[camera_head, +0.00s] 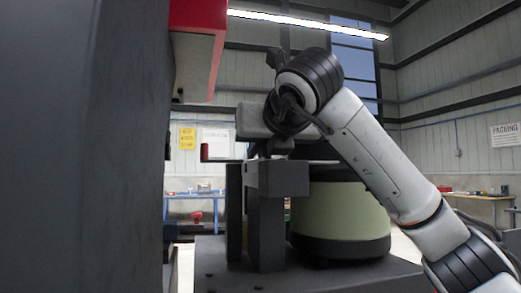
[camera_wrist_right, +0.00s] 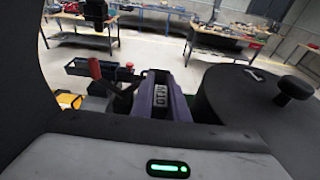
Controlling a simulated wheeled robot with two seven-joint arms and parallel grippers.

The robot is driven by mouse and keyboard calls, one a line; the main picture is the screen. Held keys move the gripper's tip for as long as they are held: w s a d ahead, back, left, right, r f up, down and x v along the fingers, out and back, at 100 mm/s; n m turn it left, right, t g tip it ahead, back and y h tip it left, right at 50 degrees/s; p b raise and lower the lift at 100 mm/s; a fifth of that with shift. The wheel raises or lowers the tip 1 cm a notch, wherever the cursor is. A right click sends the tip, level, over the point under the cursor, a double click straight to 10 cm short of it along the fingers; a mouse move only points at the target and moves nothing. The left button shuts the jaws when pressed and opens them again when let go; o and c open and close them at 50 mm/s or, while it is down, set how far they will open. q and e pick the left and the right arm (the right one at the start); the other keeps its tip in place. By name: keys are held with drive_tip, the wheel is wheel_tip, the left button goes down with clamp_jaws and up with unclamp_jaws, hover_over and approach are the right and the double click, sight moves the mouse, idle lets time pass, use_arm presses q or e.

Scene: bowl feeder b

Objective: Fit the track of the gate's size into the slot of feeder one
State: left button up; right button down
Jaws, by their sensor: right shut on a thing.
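My right gripper (camera_head: 268,147) is over the dark support block (camera_head: 283,180) in the head view, with its fingers pointing down. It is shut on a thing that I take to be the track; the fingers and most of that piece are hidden. In the right wrist view the grey gripper body (camera_wrist_right: 165,158) fills the bottom, and a dark purple-grey piece with a slotted face (camera_wrist_right: 160,100) stands just beyond it. The bowl feeder shows as a pale green drum (camera_head: 340,215) behind the block. I cannot tell whether the held piece touches the slot. My left gripper is out of view.
A tall dark column (camera_head: 85,150) fills the left of the head view, with a red housing (camera_head: 198,45) overhead. A red-handled lever (camera_wrist_right: 96,70) stands left of the slotted piece. The dark bowl lid with a knob (camera_wrist_right: 298,87) is close on the right. Workbenches (camera_wrist_right: 220,42) stand far behind.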

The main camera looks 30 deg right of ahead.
drive_tip(key=shift+f+b, duration=0.3)
drive_tip(key=shift+f, duration=0.05)
drive_tip(key=c, duration=1.6)
unclamp_jaws()
drive_tip(key=shift+s+d, duration=0.1)
drive_tip(key=shift+c, duration=0.2)
drive_tip(key=v, duration=0.9)
drive_tip(key=shift+s+r, duration=0.1)
drive_tip(key=shift+s, duration=0.5)
